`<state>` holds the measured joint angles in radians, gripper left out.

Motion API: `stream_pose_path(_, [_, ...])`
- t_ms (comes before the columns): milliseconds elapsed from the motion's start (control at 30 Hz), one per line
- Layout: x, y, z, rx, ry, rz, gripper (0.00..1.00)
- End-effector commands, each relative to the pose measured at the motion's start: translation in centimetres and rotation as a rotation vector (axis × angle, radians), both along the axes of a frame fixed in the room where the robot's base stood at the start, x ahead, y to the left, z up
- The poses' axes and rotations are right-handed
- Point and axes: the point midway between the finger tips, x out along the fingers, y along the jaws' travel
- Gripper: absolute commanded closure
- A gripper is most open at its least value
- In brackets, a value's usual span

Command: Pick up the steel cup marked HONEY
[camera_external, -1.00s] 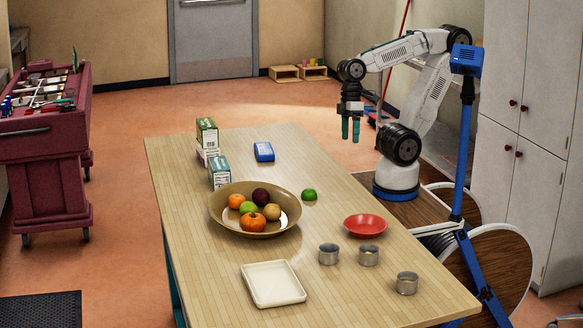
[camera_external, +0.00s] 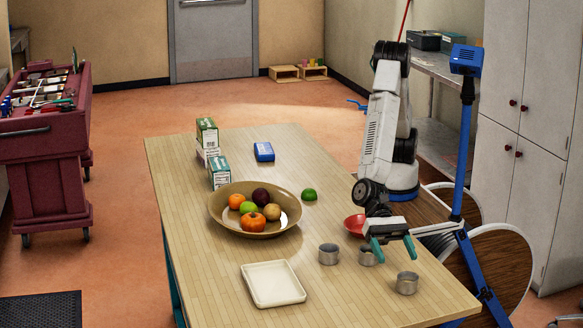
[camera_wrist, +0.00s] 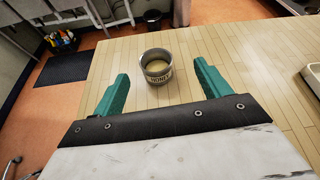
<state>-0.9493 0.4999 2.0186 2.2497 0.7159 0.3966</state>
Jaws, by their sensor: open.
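Three steel cups stand upright on the wooden table near its right end in the external view: a left cup (camera_external: 328,254), a middle cup (camera_external: 365,257) partly hidden by my gripper, and a right cup (camera_external: 407,284) nearest the camera. My gripper (camera_external: 396,256) is open and empty above the table, close to the middle and right cups. In the wrist view one steel cup (camera_wrist: 157,68) shows between and beyond the open teal fingers, with none touching it.
A fruit bowl (camera_external: 222,220), a lime (camera_external: 309,194) and boxes (camera_external: 219,172) stand farther off.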

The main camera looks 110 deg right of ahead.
Motion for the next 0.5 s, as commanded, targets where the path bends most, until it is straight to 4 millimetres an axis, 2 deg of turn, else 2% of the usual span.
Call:
stream_pose_path(100, [-0.5,1.3,-1.7,-0.007,0.052,-0.037,0.24])
stream_pose_path(500, [-0.5,5.0,-3.4,-0.008,0.067,-0.050,0.24])
